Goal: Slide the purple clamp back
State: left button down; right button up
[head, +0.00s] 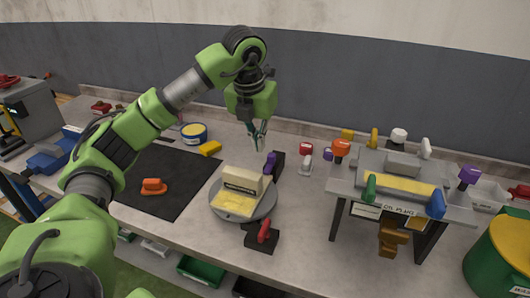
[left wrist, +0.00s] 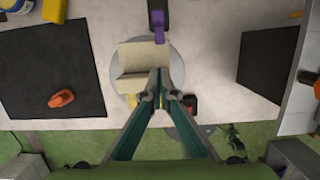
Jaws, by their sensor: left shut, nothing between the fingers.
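The purple clamp (head: 270,162) stands on a dark base at the back edge of the round grey turntable (head: 268,204), behind a cream block (head: 246,180). It also shows in the left wrist view (left wrist: 158,24), at the top centre, touching or very near the block's back side. My left gripper (head: 258,146) points down, shut and empty, above and slightly behind the block, close to the purple clamp. In the left wrist view its fingertips (left wrist: 160,76) meet over the block and hide part of it. My right gripper is not in view.
A red clamp (head: 263,231) on a dark base stands at the turntable's front. A black mat (head: 178,192) with an orange handled piece (head: 153,186) lies to the left. A raised grey stand (head: 345,184) with coloured handles is to the right. A wall closes off the back.

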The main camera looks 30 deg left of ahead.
pick_arm(q)
jog(key=p, duration=0.2)
send_near(268, 167)
jog(key=f, duration=0.1)
jog(key=s+f, duration=0.1)
jog(key=f, duration=0.1)
jog(key=s+f, duration=0.1)
jog(key=f, duration=0.1)
jog(key=shift+s+d+f, duration=0.25)
jog(key=shift+d, duration=0.1)
jog(key=w, duration=0.1)
jog(key=w+p, duration=0.1)
jog(key=w, duration=0.1)
jog(key=shift+a+r, duration=0.1)
jog(key=shift+a, duration=0.2)
jog(key=shift+w+a, duration=0.15)
jog(key=shift+w, duration=0.4)
